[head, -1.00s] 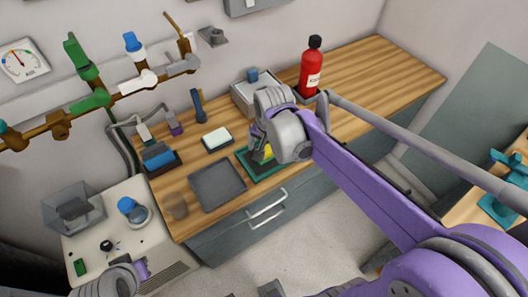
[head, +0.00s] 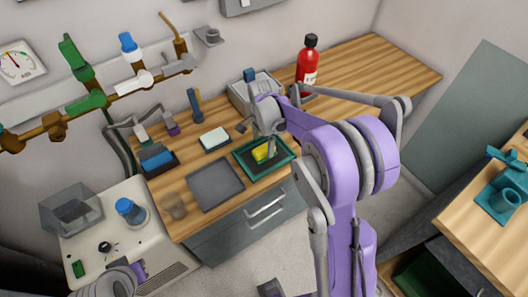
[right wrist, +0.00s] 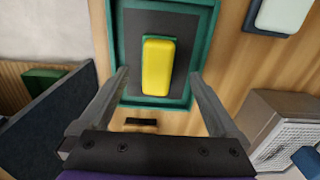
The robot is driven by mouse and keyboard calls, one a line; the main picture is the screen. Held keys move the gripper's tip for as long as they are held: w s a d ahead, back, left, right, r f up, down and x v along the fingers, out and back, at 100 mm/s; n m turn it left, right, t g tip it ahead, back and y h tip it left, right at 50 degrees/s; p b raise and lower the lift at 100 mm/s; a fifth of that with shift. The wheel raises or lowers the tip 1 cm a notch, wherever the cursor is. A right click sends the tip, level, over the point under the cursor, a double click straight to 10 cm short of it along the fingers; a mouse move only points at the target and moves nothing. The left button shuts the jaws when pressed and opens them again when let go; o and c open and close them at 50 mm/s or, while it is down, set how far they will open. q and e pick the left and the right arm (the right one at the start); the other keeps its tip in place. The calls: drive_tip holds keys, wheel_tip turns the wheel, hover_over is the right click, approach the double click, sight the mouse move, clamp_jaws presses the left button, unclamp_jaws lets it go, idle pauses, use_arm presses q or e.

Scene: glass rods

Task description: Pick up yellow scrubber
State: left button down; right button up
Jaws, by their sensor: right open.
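The yellow scrubber (head: 262,152) lies in a green-rimmed tray (head: 285,162) on the wooden counter. In the right wrist view the scrubber (right wrist: 158,66) shows a yellow top with a thin green edge, resting on the tray's dark floor. My right gripper (head: 268,148) is above the tray. In the right wrist view its open fingers (right wrist: 160,82) stand on either side of the scrubber's near end, apart from it, with nothing between them. My left gripper (head: 125,275) shows only in part at the bottom left, and its jaws are unclear.
A grey tray (head: 215,185) and a pale block on a dark dish (head: 214,138) lie left of the green tray. A box (head: 250,92) and red bottle (head: 307,65) stand behind. Pipes with valves (head: 110,95) run along the wall. Counter right of the bottle is clear.

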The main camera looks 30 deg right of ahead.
sight(264, 148)
drive_tip(key=f, duration=0.4)
drive_tip(key=shift+s+f, duration=0.2)
drive_tip(key=shift+c, duration=0.3)
drive_tip(key=c, duration=1.4)
wheel_tip(264, 148, up, 10)
drive_tip(key=shift+r, duration=0.1)
drive_tip(key=o, duration=0.8)
drive_tip(key=c, duration=0.6)
